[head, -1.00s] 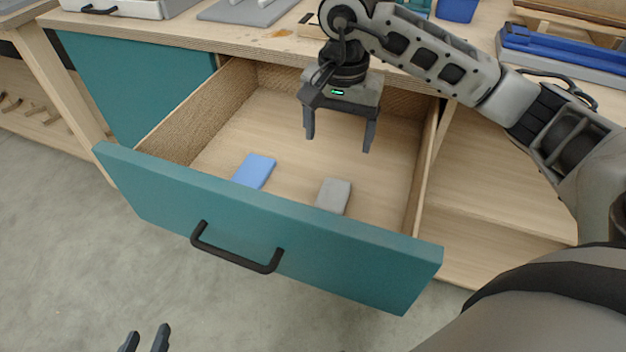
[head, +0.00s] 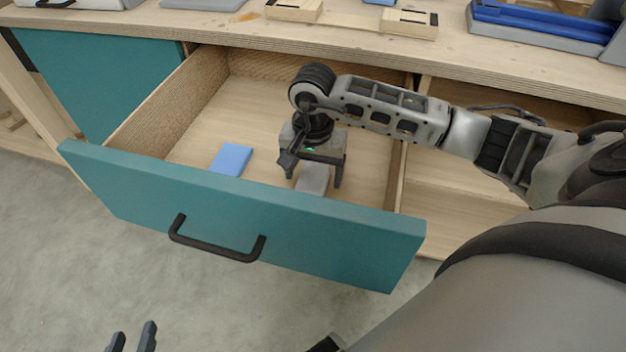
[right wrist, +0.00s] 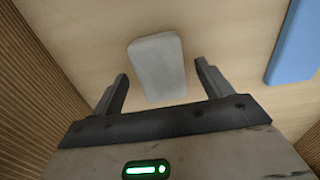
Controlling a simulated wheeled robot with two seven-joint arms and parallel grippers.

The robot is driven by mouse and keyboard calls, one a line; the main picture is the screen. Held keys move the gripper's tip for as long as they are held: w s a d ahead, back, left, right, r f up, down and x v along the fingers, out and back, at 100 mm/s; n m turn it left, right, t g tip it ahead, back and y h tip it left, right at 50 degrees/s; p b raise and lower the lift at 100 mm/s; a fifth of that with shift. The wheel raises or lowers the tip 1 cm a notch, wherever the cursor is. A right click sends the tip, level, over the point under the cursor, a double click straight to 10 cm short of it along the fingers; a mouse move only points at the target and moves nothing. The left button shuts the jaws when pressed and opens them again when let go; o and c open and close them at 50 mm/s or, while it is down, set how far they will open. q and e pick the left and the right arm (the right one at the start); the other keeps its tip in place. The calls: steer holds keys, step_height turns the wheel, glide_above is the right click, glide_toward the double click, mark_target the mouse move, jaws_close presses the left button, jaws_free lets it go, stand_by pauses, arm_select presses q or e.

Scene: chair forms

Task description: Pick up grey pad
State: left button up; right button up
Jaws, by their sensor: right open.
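The grey pad (head: 313,180) lies flat on the floor of the open drawer, near its front panel. In the right wrist view the grey pad (right wrist: 158,68) shows ahead of and partly between the fingers. My right gripper (head: 313,180) is inside the drawer above the pad, its fingers open on either side; it also shows in the right wrist view (right wrist: 160,85). I see no contact with the pad. My left gripper (head: 132,335) shows only two fingertips at the bottom edge, apart from each other, outside the drawer.
A blue pad (head: 231,160) lies left of the grey pad in the drawer; it also shows in the right wrist view (right wrist: 295,45). The teal drawer front (head: 240,215) has a black handle (head: 215,245). The workbench top (head: 350,40) holds wooden blocks and a blue item.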

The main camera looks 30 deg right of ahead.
steer(key=shift+f, duration=0.8)
steer(key=c, duration=1.1)
steer(key=shift+o, duration=0.2)
steer(key=shift+r, duration=0.1)
